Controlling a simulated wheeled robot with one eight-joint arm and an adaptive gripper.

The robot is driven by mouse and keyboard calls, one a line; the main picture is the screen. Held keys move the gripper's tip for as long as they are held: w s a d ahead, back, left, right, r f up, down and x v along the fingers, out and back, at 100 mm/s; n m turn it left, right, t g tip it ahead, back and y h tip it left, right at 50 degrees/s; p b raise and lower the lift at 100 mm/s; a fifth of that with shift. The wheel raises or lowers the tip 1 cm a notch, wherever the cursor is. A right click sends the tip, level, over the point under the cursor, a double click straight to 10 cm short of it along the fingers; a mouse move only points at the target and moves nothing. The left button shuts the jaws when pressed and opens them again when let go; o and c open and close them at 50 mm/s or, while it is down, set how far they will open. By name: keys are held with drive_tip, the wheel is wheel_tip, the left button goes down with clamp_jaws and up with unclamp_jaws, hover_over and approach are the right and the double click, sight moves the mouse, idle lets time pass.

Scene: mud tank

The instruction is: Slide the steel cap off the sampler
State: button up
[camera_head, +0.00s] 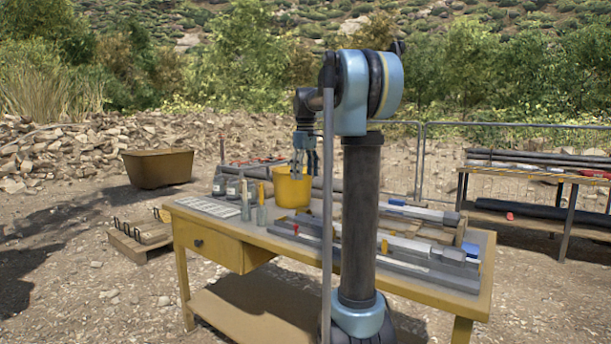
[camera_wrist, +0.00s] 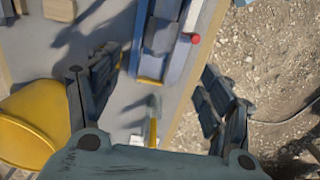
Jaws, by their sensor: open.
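Long grey steel sampler bodies (camera_head: 395,262) lie along the table (camera_head: 215,218) in the head view. One has a paler, thicker steel end piece (camera_head: 452,256) at its right, which may be the cap; I cannot be sure. My gripper (camera_head: 305,163) hangs above the table near the yellow bucket, its fingers pointing down. In the wrist view my gripper (camera_wrist: 157,75) is open, with nothing held between its fingers. A long blue-grey trough (camera_wrist: 160,35) with a yellow end edge lies below and beyond them. No cap can be made out in the wrist view.
A yellow bucket (camera_head: 293,187) stands close to my gripper. Bottles (camera_head: 232,187) and a pale gridded tray (camera_head: 208,207) are at the table's left. In the wrist view a small yellow-handled tool (camera_wrist: 153,122) lies below the gripper. A second table (camera_head: 540,177) stands right.

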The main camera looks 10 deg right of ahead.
sight(304, 214)
drive_tip(key=shift+f, duration=0.1)
wheel_tip(304, 214, down, 17)
drive_tip(key=shift+f, duration=0.15)
idle(0.7)
drive_tip(key=c, duration=1.5)
drive_tip(key=shift+a, duration=0.1)
drive_tip(key=shift+w+a, duration=1.8)
drive_tip(key=shift+a, duration=0.2)
